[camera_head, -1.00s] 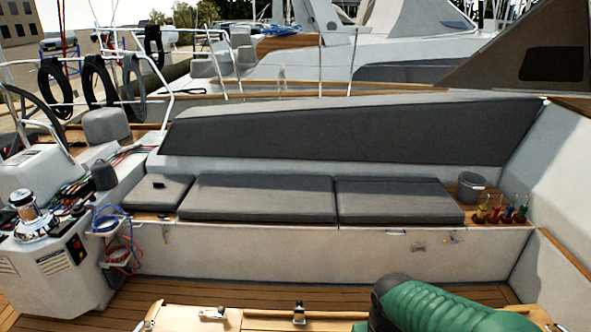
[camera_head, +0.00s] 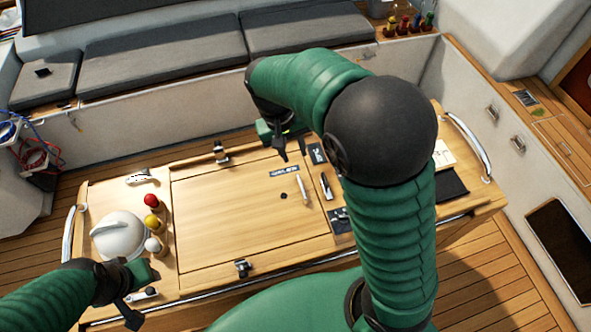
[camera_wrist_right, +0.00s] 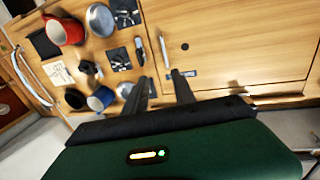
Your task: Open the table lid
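The wooden table (camera_head: 208,275) fills the middle of the head view. Its flat lid (camera_head: 235,215) lies shut and level, with a small dark hole (camera_head: 284,196) near its right side. The lid also shows in the right wrist view (camera_wrist_right: 245,55). One metal latch (camera_head: 220,153) sits at the lid's far edge and another (camera_head: 242,268) at its near edge. My right gripper (camera_head: 285,145) is open and empty above the table's far side, its two fingers apart in the wrist view (camera_wrist_right: 162,82). My left gripper (camera_head: 140,295) is over the table's near left corner; its finger gap is unclear.
A white rounded pot (camera_head: 118,235) and several bottles (camera_head: 152,222) stand left of the lid. A white pen-like item (camera_head: 302,187) lies near the lid's right side. Right of it are a red mug (camera_wrist_right: 64,31), a blue mug (camera_wrist_right: 100,98) and plates. A cushioned bench (camera_head: 150,58) is behind.

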